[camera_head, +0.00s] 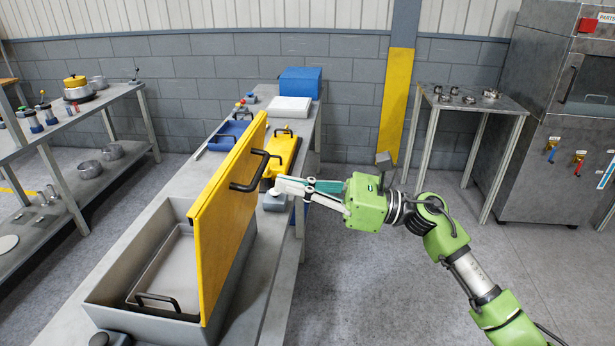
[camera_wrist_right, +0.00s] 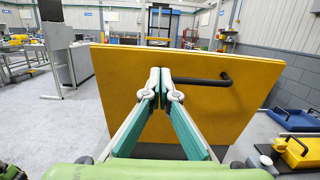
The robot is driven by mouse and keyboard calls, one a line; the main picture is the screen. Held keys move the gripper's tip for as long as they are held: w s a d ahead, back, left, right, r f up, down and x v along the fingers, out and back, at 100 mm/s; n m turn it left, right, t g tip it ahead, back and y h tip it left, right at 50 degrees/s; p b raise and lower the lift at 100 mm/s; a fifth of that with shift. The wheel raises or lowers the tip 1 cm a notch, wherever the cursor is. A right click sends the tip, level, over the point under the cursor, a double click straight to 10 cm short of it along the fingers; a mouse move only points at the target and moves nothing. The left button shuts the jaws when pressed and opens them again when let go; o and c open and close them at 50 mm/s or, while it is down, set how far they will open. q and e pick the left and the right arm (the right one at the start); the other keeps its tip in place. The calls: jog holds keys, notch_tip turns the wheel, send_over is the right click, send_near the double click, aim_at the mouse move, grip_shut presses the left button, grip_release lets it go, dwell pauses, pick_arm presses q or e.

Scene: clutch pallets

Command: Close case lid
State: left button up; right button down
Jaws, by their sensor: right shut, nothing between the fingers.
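The grey case (camera_head: 115,290) stands on the long bench with its top open; a grey tray with a black handle (camera_head: 157,300) lies inside. Its yellow lid (camera_head: 222,218) stands about upright along the case's right side, with a black handle (camera_head: 247,182) near its far end. The lid also fills the middle of the right wrist view (camera_wrist_right: 110,85), with its handle (camera_wrist_right: 215,79) to the right of the fingers. My right gripper (camera_head: 278,187) is shut and empty on the lid's right side, close to its face; I cannot tell whether it touches. My left gripper is out of view.
Beyond the lid, a yellow case (camera_head: 284,152), a blue tray (camera_head: 220,140), a white box (camera_head: 290,107) and a blue box (camera_head: 300,82) stand on the bench. A shelf (camera_head: 75,110) stands left and a small table (camera_head: 470,98) at the back right. Floor right of the bench is clear.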

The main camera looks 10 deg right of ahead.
aim_at(231, 172)
jog(key=p+x, duration=0.3)
jog(key=x, duration=0.4)
jog(key=shift+w+a+r, duration=0.1)
jog(key=shift+a+r, duration=0.05)
jog(key=shift+r, duration=0.05)
jog(key=shift+w+a+f, duration=0.15)
jog(key=shift+a, duration=0.15)
